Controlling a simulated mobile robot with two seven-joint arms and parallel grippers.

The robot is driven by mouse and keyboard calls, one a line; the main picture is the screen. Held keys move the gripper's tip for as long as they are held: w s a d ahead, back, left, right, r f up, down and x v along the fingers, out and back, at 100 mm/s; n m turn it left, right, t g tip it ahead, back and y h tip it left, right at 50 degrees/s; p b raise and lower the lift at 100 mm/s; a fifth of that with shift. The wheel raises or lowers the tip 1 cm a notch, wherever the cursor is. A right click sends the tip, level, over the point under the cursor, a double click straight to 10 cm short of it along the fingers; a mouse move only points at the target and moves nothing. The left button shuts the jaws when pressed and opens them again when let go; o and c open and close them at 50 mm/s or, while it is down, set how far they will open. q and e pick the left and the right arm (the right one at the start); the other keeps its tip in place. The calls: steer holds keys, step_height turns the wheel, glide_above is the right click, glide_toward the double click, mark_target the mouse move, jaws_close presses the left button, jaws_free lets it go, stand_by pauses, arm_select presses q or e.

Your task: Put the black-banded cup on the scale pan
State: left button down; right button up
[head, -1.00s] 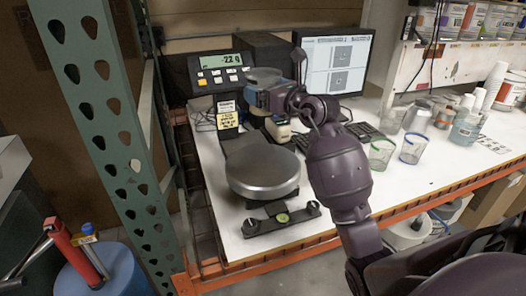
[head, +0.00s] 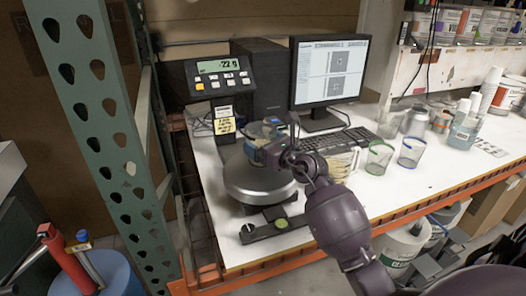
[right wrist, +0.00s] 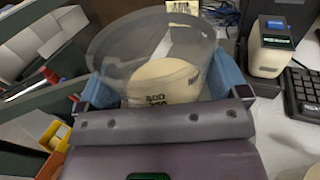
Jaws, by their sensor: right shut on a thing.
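My right gripper (head: 272,152) is shut on a clear cup (head: 262,131), which looks dark at its rim, and I take it for the black-banded cup. The cup is upright over the far part of the round grey scale pan (head: 255,188). I cannot tell whether it touches the pan, as the gripper hides its lower part. In the right wrist view the cup (right wrist: 118,48) sits between the blue fingers (right wrist: 160,88). A pale tan shape with dark lettering shows in or through it. My left gripper is not in view.
The scale display (head: 219,72) reads about -22 g. A green-banded cup (head: 379,158) and a blue-banded cup (head: 411,151) stand on the white table (head: 400,195) to the right. The monitor (head: 330,72) and keyboard (head: 340,140) are behind. A green upright (head: 95,130) stands left.

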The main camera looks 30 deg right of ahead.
steer(key=shift+f, duration=1.15)
steer(key=shift+f, duration=0.15)
steer(key=o, duration=0.7)
steer(key=shift+s, duration=0.15)
steer(key=s+d+b, duration=0.1)
steer(key=s+d, duration=0.1)
steer(key=s, duration=0.9)
steer(key=shift+s, duration=0.3)
